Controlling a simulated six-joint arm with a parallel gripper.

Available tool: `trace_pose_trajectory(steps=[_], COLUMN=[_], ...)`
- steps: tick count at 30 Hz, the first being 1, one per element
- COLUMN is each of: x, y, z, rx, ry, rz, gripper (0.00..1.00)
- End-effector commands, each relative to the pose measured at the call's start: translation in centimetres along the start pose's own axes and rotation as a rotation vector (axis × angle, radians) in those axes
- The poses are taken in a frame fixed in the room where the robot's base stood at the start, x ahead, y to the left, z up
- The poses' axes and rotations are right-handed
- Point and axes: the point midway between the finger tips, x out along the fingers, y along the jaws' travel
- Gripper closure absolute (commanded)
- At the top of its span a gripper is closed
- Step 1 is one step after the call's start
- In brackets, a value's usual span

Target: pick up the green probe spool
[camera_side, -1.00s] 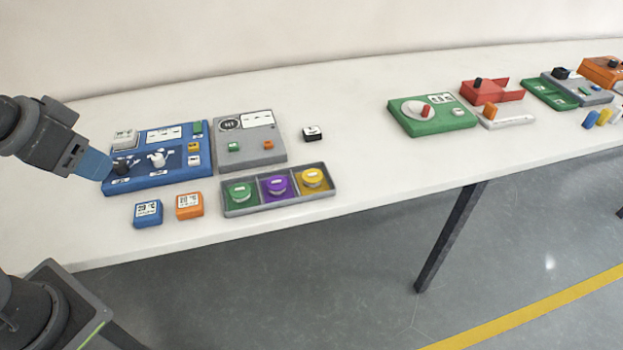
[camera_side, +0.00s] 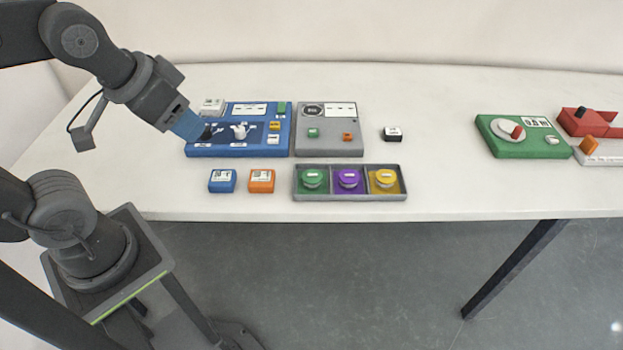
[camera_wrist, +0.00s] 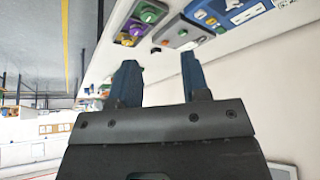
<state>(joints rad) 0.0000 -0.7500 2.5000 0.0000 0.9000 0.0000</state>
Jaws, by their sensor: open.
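The green probe spool (camera_side: 313,179) sits in the left compartment of a grey three-compartment tray (camera_side: 350,197) near the table's front edge. A purple spool (camera_side: 348,179) and a yellow spool (camera_side: 384,179) are in the other compartments. My gripper (camera_side: 190,126) is at the left end of the blue panel, up and left of the tray, apart from the spools. In the wrist view my gripper (camera_wrist: 158,62) has its two blue fingers apart with nothing between them. The green spool (camera_wrist: 150,12) shows there near the top edge, beyond the fingertips.
A blue panel (camera_side: 215,150) and a grey panel (camera_side: 328,151) stand behind the tray. A blue block (camera_side: 222,183) and an orange block (camera_side: 261,182) lie left of it. A small black-and-white block (camera_side: 392,134) lies behind right.

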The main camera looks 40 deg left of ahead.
Motion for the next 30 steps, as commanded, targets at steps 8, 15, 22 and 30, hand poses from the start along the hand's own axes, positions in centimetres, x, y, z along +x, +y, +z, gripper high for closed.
trace_pose_trajectory(steps=[8, 15, 22, 30], x=[0.0, 0.0, 0.0, 1.8], y=[0.0, 0.0, 0.0, 0.7], z=[0.0, 0.0, -0.1, -4.5], rx=[0.0, 0.0, -0.009, -0.367], ry=[0.0, 0.0, -0.003, -0.114], rz=[0.0, 0.0, 0.0, -0.011], gripper=[0.57, 0.39, 0.39, 0.39])
